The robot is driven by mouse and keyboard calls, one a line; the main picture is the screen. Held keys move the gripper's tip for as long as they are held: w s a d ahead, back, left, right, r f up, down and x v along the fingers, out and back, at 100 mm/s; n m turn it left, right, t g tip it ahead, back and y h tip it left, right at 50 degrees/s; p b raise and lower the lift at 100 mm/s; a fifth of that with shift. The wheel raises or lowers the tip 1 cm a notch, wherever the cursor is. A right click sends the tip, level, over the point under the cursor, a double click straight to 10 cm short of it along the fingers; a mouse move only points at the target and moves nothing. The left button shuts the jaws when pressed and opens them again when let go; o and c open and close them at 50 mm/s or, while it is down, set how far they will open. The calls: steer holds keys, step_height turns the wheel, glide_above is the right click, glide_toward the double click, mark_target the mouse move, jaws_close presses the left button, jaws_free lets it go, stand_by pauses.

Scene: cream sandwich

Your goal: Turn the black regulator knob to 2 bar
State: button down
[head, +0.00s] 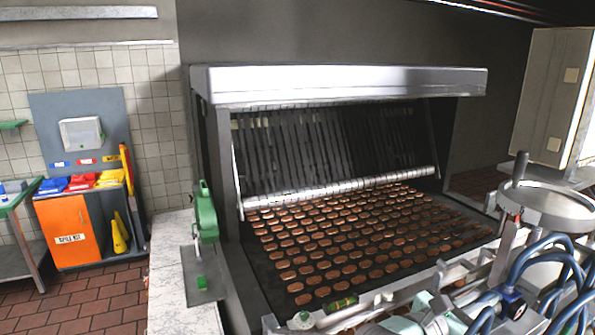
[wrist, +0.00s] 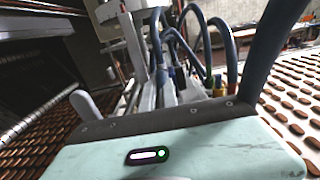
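I cannot clearly make out the black regulator knob or its scale in either view. In the head view, a small blue-and-dark fitting (head: 513,303) sits among blue hoses at the lower right; I cannot tell whether it is the regulator. The wrist view shows small blue and yellow fittings (wrist: 218,86) below dark blue hoses. The mint-green housing of my gripper (wrist: 170,150), with a lit indicator, fills the bottom of the wrist view. One pale rounded piece (wrist: 86,106) stands at its left; a fingertip pair is not distinguishable. Nothing is visibly held.
A wide conveyor (head: 350,295) carries rows of brown biscuits under a metal hood (head: 340,82). Blue hoses (head: 550,262) and metal frame parts crowd the lower right beside a round hopper (head: 550,207). An orange spill-kit cabinet (head: 68,238) stands at left, with open tiled floor before it.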

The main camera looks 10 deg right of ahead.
steer(key=shift+w+a+f+b, duration=0.2)
steer(key=shift+w+b, duration=0.3)
steer(key=shift+b, duration=0.4)
stand_by(0.4)
steer(key=shift+w+r, duration=0.1)
steer(key=shift+r, duration=0.2)
steer(key=shift+b+v, duration=0.6)
steer(key=shift+v, duration=2.4)
steer(key=shift+r, duration=0.15)
